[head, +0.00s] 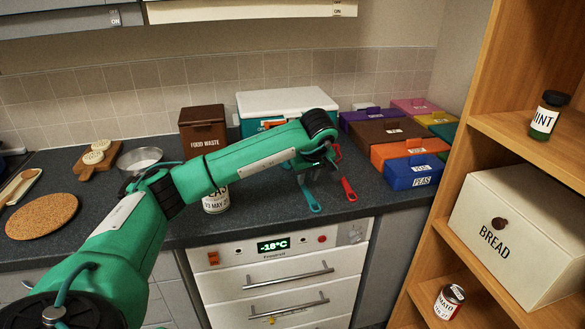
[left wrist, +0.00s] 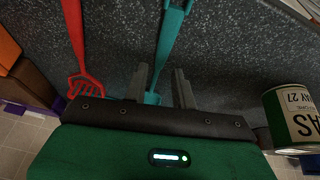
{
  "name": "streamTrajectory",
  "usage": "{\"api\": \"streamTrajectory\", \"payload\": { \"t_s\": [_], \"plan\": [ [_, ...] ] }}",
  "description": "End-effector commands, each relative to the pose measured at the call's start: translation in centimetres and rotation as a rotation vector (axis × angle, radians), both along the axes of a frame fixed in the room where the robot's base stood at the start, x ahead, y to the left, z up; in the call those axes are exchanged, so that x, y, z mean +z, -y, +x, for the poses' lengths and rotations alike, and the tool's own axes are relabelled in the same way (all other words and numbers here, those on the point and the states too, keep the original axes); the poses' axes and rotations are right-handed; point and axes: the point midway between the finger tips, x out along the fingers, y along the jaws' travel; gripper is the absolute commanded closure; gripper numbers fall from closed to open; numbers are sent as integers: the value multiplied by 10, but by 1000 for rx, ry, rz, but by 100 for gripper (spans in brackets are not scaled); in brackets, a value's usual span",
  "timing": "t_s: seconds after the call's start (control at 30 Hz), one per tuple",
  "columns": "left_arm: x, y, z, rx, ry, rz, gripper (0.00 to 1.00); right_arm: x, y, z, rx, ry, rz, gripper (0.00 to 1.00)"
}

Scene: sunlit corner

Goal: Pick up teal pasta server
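The teal pasta server (head: 312,200) lies on the dark worktop, its handle end toward the front edge. My left gripper (head: 319,174) is above it and hides part of it in the head view. In the left wrist view the teal handle (left wrist: 171,35) runs down between the two grey fingers of my left gripper (left wrist: 160,72). The fingers stand apart, one on each side of it, and I see no contact. The server's far end is hidden behind the gripper body. My right gripper is not in view.
A red slotted utensil (head: 347,188) lies close to the right of the server; it also shows in the left wrist view (left wrist: 75,40). A peas can (head: 215,203) stands left of it. A blue box (head: 412,172) is on the right, and a wooden shelf (head: 458,215) rises beyond.

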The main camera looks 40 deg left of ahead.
Motion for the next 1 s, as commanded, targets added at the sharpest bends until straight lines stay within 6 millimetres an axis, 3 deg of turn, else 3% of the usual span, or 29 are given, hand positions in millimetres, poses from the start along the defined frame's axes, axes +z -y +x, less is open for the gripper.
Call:
{"api": "streamTrajectory", "payload": {
  "t_s": [0.13,0.3,0.57,0.73,1.0],
  "plan": [
    [-19,-7,3,2,-5,-1,74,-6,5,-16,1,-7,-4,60],
    [-38,-13,8,1,-3,0,74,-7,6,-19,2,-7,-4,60],
    [-41,-14,9,0,0,0,74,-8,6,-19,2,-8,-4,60],
    [-41,-14,9,0,0,0,100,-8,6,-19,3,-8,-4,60],
    [-40,-14,9,0,-1,0,100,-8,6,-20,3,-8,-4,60]
  ]
}}
